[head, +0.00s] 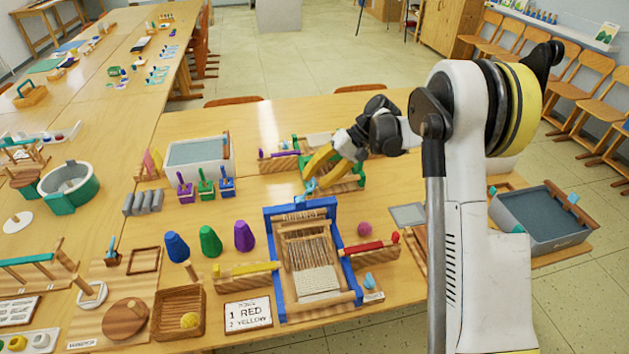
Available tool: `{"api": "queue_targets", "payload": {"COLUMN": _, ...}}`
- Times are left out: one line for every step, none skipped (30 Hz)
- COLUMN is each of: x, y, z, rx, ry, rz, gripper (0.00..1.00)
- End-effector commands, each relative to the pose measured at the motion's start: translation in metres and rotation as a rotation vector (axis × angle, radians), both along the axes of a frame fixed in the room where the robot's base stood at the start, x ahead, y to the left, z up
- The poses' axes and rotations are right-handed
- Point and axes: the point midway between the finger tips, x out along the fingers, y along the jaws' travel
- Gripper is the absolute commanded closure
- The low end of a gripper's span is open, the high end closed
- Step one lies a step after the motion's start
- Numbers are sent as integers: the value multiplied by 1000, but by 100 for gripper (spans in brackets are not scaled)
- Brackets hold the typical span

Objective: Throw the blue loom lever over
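The loom (273,262) stands near the front of the table, a blue frame with strung warp threads and a woven strip. A small light-blue piece (310,188) shows just behind the loom's far bar; it may be the blue lever, but my fingers partly cover it. My gripper (308,178) has yellow fingers and points down to the left at this piece. I cannot tell whether it touches or grips it. A yellow lever (247,270) lies left of the loom and a red lever (371,246) right of it. A purple-ended lever (279,154) is farther back.
Blue, green and purple cones (209,241) stand left of the loom. A pink ball (364,229) lies to its right. A grey-lined tray (545,215) is at the right. A wooden tray (180,312) holds a yellow ball.

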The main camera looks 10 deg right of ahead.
Motion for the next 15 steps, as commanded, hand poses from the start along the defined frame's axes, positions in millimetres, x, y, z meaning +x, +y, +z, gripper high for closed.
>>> {"api": "queue_targets", "payload": {"x": 0, "y": -5, "z": 5, "rx": 0, "ry": 0, "rz": -1, "gripper": 65}}
{"api": "queue_targets", "payload": {"x": 0, "y": -9, "z": 9, "rx": 0, "ry": 0, "rz": -3, "gripper": 65}}
{"api": "queue_targets", "payload": {"x": 0, "y": -14, "z": 15, "rx": 0, "ry": -1, "rz": -3, "gripper": 65}}
{"api": "queue_targets", "payload": {"x": 0, "y": -18, "z": 19, "rx": 0, "ry": -1, "rz": -3, "gripper": 65}}
{"api": "queue_targets", "payload": {"x": 0, "y": -23, "z": 24, "rx": 0, "ry": 1, "rz": -4, "gripper": 65}}
{"api": "queue_targets", "payload": {"x": 0, "y": -29, "z": 32, "rx": 0, "ry": 1, "rz": -4, "gripper": 65}}
{"api": "queue_targets", "payload": {"x": 0, "y": -34, "z": 37, "rx": 0, "ry": 1, "rz": -4, "gripper": 65}}
{"api": "queue_targets", "payload": {"x": 0, "y": -39, "z": 42, "rx": 0, "ry": 1, "rz": -4, "gripper": 65}}
{"api": "queue_targets", "payload": {"x": 0, "y": -44, "z": 48, "rx": 0, "ry": 0, "rz": -3, "gripper": 65}}
{"api": "queue_targets", "payload": {"x": 0, "y": -49, "z": 53, "rx": 0, "ry": 1, "rz": -4, "gripper": 65}}
{"api": "queue_targets", "payload": {"x": 0, "y": -53, "z": 58, "rx": 0, "ry": 1, "rz": -4, "gripper": 65}}
{"api": "queue_targets", "payload": {"x": 0, "y": -58, "z": 63, "rx": 0, "ry": 1, "rz": -4, "gripper": 65}}
{"api": "queue_targets", "payload": {"x": 0, "y": -61, "z": 67, "rx": 0, "ry": 1, "rz": -2, "gripper": 65}}
{"api": "queue_targets", "payload": {"x": 0, "y": -64, "z": 71, "rx": 0, "ry": 1, "rz": -2, "gripper": 65}}
{"api": "queue_targets", "payload": {"x": 0, "y": -68, "z": 75, "rx": 0, "ry": 0, "rz": -1, "gripper": 65}}
